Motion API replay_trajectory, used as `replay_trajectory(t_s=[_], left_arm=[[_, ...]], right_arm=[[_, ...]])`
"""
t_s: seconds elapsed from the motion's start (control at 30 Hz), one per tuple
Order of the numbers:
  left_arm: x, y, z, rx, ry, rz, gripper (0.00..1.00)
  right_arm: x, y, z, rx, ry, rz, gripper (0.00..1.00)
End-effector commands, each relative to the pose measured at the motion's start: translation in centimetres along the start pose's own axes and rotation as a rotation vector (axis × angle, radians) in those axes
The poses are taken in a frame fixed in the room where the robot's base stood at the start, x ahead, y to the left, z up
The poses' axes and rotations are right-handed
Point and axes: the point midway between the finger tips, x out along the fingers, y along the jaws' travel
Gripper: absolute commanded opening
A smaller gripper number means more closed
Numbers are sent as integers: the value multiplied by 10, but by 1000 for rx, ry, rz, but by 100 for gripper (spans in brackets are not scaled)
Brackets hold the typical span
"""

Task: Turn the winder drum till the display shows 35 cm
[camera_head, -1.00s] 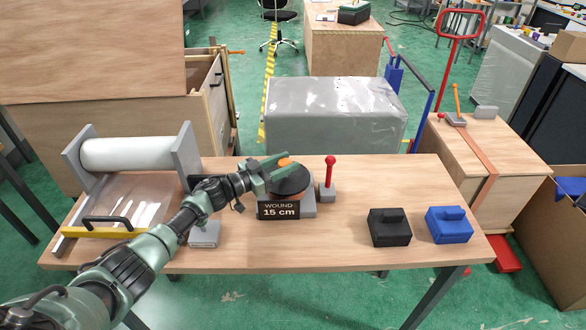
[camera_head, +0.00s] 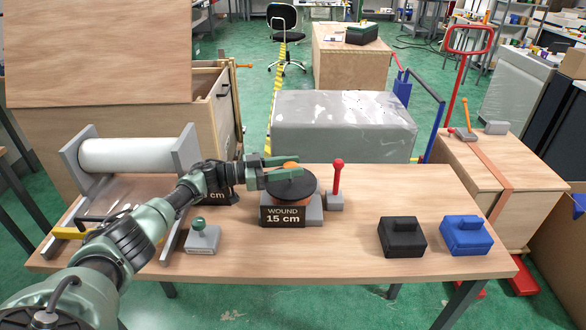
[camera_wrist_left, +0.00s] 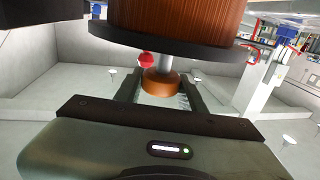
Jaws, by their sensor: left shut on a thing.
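The winder drum (camera_head: 292,186) has a black disc on top, orange-brown winding below and an orange knob (camera_head: 291,165) on the disc. Its display (camera_head: 283,216) reads "WOUND 15 cm". My left gripper (camera_head: 285,168) reaches in from the left over the disc and is shut on the knob. My right gripper is not in view.
A red-knobbed lever (camera_head: 337,180) stands right of the drum. A green-knobbed block (camera_head: 202,235) is at the front left. A second display (camera_head: 218,197), partly hidden by my arm, ends in "cm". Black (camera_head: 402,237) and blue (camera_head: 465,236) blocks sit right.

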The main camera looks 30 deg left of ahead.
Motion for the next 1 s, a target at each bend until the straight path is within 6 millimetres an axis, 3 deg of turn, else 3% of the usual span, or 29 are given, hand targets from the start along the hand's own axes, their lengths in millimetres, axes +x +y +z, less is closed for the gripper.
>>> replay_trajectory(t_s=[0.13, 0.17, 0.23, 0.63, 1.0], left_arm=[[0, 0, 0, -1, -1, -1, 0], [0, 0, 0, -1, 0, -1, 42], [0, 0, 0, -1, 0, -1, 61], [-6, 0, 2, -1, -1, -1, 61], [-65, 0, 3, -1, -2, -3, 61]], right_arm=[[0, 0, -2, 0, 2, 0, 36], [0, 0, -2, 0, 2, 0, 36], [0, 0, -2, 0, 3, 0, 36], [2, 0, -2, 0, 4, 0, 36], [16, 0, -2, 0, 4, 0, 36]])
